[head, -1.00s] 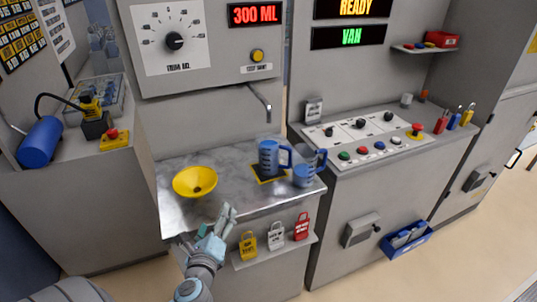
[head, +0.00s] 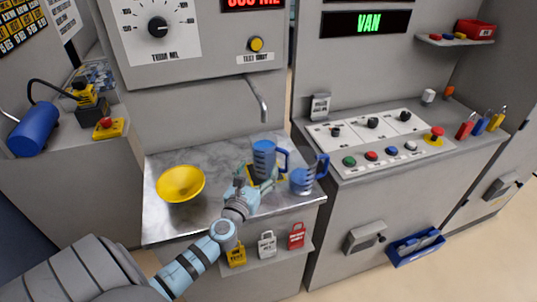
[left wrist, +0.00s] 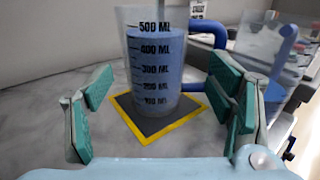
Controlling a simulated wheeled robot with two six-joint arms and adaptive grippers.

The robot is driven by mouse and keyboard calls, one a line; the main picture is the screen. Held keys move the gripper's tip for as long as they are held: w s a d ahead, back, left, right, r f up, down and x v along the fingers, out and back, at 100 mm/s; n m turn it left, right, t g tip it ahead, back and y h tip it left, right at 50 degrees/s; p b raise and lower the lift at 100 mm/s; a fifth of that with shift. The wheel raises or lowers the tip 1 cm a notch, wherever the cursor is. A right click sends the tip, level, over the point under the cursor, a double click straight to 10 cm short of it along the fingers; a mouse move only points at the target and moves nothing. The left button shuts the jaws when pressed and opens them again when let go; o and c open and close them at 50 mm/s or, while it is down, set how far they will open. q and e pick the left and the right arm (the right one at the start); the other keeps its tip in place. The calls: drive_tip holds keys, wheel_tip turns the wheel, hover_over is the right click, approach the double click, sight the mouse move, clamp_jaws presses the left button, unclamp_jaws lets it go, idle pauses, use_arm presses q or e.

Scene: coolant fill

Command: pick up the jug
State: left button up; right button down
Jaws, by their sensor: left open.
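A clear jug (head: 264,160) with blue contents and a blue handle stands upright on a dark, yellow-bordered pad (left wrist: 186,128) on the metal counter. In the left wrist view this jug (left wrist: 155,70) has black marks up to 500 ML, with the blue reaching above the 400 mark. A second blue-handled jug (head: 302,181) stands just to its right and shows partly behind a finger in the left wrist view. My left gripper (head: 246,182) is open in front of the first jug, one finger toward each side, not closed on it. My right gripper is out of view.
A metal spout (head: 263,105) hangs above the jug. A button panel (head: 375,135) stands to the right.

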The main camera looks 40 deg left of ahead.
sight(265, 145)
use_arm(q)
drive_tip(key=shift+a+x, duration=0.25)
drive_tip(key=shift+x, duration=0.9)
drive_tip(key=x, duration=0.1)
drive_tip(key=b+x, duration=0.1)
drive_tip(key=x, duration=0.3)
drive_tip(key=shift+f, duration=0.4)
drive_tip(key=shift+w, duration=0.3)
drive_tip(key=shift+s+r, duration=0.1)
drive_tip(key=shift+r, duration=0.05)
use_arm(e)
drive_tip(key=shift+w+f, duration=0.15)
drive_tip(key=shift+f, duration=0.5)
